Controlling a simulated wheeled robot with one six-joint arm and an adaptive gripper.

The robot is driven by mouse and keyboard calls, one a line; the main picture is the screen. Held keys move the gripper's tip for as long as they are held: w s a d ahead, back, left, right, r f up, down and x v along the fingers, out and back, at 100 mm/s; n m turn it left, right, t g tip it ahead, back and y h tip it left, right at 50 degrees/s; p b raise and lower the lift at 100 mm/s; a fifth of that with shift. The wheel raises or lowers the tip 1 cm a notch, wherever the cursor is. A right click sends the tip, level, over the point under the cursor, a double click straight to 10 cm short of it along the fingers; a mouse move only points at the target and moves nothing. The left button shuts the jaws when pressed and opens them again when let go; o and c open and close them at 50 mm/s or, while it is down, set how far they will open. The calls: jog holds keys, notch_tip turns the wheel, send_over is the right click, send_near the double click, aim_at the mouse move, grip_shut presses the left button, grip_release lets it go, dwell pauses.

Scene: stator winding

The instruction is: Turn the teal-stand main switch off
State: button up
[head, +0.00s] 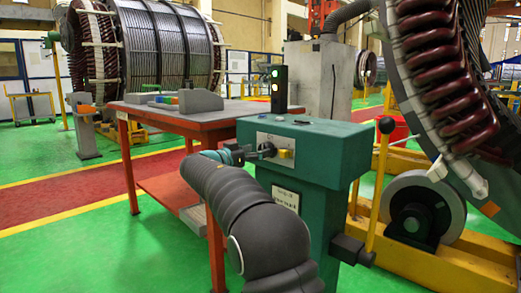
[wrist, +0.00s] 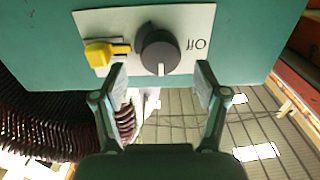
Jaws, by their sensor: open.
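The teal stand (head: 335,150) has a grey panel on its side with a black rotary main switch (head: 267,149). A yellow piece (wrist: 98,53) sits left of the switch. My gripper (wrist: 160,80) is open and empty, its fingertips spread either side of the switch's lower edge in the picture. I cannot tell whether they touch the panel. In the head view my gripper (head: 247,152) is at the panel, partly hiding it.
A black signal box (head: 278,88) with lit green lamps stands behind the stand's top. A red table (head: 140,112) is on the left. A yellow-knobless lever with black ball (head: 386,125) and a grey roller (head: 424,208) stand right.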

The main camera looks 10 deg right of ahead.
aim_at(262, 149)
jog(key=shift+x, duration=1.7)
jog(key=shift+a, duration=0.1)
